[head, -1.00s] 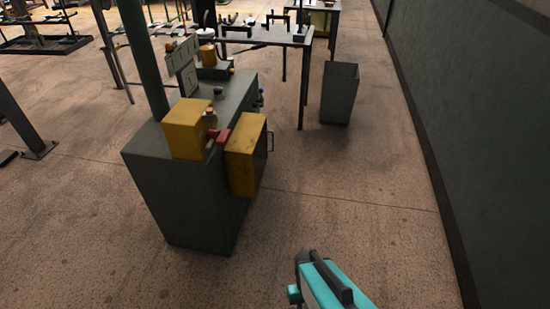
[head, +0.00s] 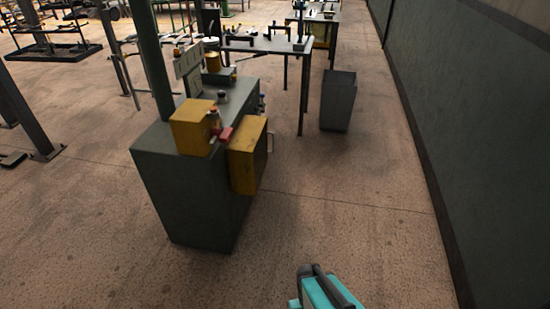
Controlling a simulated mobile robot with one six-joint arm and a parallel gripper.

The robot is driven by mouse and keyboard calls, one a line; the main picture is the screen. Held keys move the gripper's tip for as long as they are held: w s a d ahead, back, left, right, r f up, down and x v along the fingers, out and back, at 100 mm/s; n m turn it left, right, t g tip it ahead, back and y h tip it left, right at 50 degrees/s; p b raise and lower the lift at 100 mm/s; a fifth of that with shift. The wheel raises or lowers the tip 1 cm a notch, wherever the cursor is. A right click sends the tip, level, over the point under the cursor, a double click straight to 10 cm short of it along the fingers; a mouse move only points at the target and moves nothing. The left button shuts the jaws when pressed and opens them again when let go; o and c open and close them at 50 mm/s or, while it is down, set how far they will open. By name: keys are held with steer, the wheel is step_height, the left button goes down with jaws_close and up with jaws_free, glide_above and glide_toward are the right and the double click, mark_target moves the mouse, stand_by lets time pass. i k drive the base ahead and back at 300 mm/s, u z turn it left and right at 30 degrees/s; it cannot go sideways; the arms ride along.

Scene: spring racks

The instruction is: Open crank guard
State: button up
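A yellow box-like guard (head: 247,156) is on the right side of a grey-green machine cabinet (head: 185,195), left of the picture's middle. A thin handle (head: 270,143) shows at its right edge. It looks closed against the cabinet, but its far face is hidden and I cannot see a crank. A second yellow box (head: 191,128) sits on the cabinet top, with a small red block (head: 226,135) between the two boxes. A teal and dark part of my arm shows at the bottom edge, well apart from the guard. My gripper's fingers are not visible.
A dark bin (head: 338,102) stands behind and right of the cabinet. A workbench (head: 265,46) stands farther back. A dark wall (head: 475,140) runs along the right. The floor (head: 350,215) between cabinet and wall is clear.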

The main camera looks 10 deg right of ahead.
mark_target(246, 151)
steer(key=k, duration=0.25)
steer(key=u, duration=0.15)
steer(key=i, duration=0.95)
steer(key=z, duration=1.4)
steer(key=k, duration=0.1)
steer(key=u, duration=2.95)
